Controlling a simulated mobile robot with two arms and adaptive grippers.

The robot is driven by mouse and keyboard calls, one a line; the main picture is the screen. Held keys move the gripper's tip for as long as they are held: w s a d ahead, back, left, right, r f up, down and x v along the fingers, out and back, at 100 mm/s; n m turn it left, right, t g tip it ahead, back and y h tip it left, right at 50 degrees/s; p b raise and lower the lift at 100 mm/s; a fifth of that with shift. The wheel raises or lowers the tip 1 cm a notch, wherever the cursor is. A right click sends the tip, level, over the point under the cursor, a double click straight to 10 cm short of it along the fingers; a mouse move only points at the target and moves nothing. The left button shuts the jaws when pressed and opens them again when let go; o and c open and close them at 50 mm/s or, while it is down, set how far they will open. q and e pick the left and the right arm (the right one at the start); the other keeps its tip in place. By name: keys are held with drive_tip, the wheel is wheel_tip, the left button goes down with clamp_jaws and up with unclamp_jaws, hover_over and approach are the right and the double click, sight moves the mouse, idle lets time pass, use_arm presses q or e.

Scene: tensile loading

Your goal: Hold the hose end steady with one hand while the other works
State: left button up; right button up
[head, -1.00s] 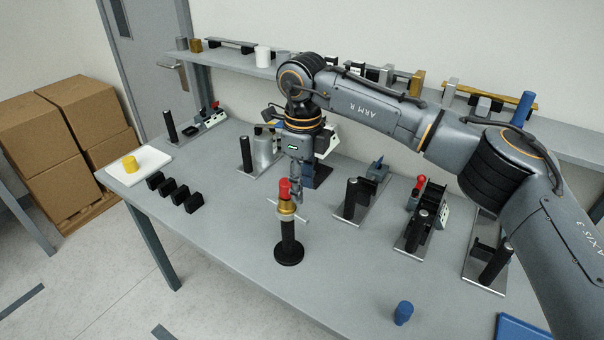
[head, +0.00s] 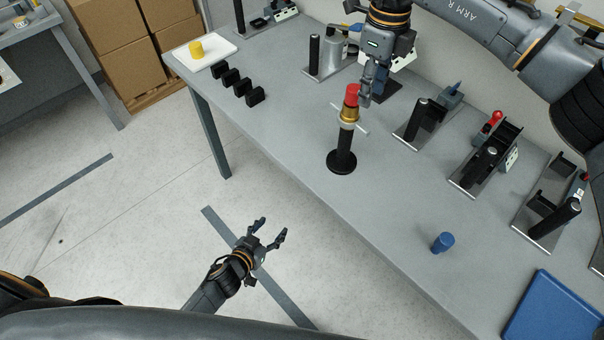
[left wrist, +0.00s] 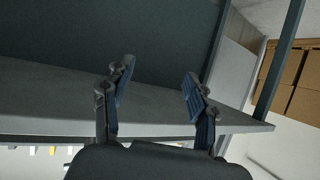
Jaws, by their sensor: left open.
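A black post on a round base (head: 342,150) stands upright on the table and carries a brass fitting (head: 349,114) with a red top (head: 352,93) and a thin crossbar. I cannot tell for certain which part is the hose end. My right gripper (head: 366,98) points down just right of the red top, at about its height. Its fingers overlap closely in the picture, so their opening and any contact are unclear. My left gripper (head: 273,228) is open and empty, over the floor in front of the table. Its spread fingers also show in the left wrist view (left wrist: 158,76).
The grey table (head: 300,185) has its front edge between my left gripper and the post. Several black blocks (head: 238,85), a white board (head: 204,54) with a yellow cylinder (head: 196,49), a blue cylinder (head: 442,242) and a blue tray (head: 556,310) are on it. Fixtures line the back.

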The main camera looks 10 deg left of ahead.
use_arm(q)
drive_tip(key=w+d+r+m+t+h, duration=0.1)
drive_tip(key=w+d+r+t+h, duration=0.2)
drive_tip(key=r, duration=0.7)
drive_tip(key=m+h, duration=0.2)
drive_tip(key=h, duration=0.1)
approach(341, 143)
drive_tip(key=x, duration=1)
drive_tip(key=shift+w, duration=0.1)
